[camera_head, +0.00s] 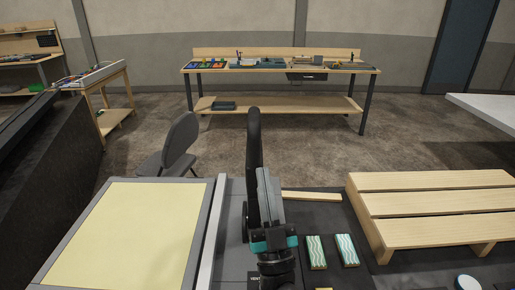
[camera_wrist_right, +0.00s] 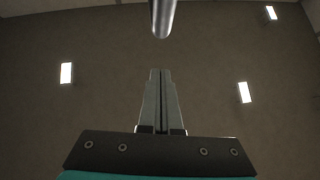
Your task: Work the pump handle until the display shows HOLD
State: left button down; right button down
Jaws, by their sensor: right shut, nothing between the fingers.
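A long dark upright bar (camera_head: 253,150) stands on the console in the middle of the head view; it looks like the pump handle. My right gripper (camera_head: 263,172) is right beside it, with its fingers pointing up and overlapping the bar in the picture. In the right wrist view my right gripper (camera_wrist_right: 160,72) is shut and empty. A round-ended metal rod (camera_wrist_right: 163,18) shows just beyond its fingertips, apart from them. I cannot tell whether it is part of the handle. The display and its reading are not in view. My left gripper is not in view.
A pale yellow panel (camera_head: 125,236) lies at the left of the console. Two wavy-patterned blocks (camera_head: 316,252) and a slatted wooden stand (camera_head: 432,205) lie to the right. A wooden strip (camera_head: 311,196) lies behind the blocks. A chair (camera_head: 178,145) and a workbench (camera_head: 280,66) stand farther back.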

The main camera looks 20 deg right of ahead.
aim_at(254, 132)
jog(key=w, duration=0.1)
jog(key=w+r, duration=0.1)
jog(key=w, duration=0.1)
jog(key=w+r, duration=0.1)
jog(key=w, duration=0.1)
jog(key=shift+d+r+p, duration=0.1)
jog(key=shift+d+p, duration=0.05)
jog(key=shift+p, duration=0.25)
jog(key=shift+w+d, duration=0.1)
jog(key=shift+w, duration=0.55)
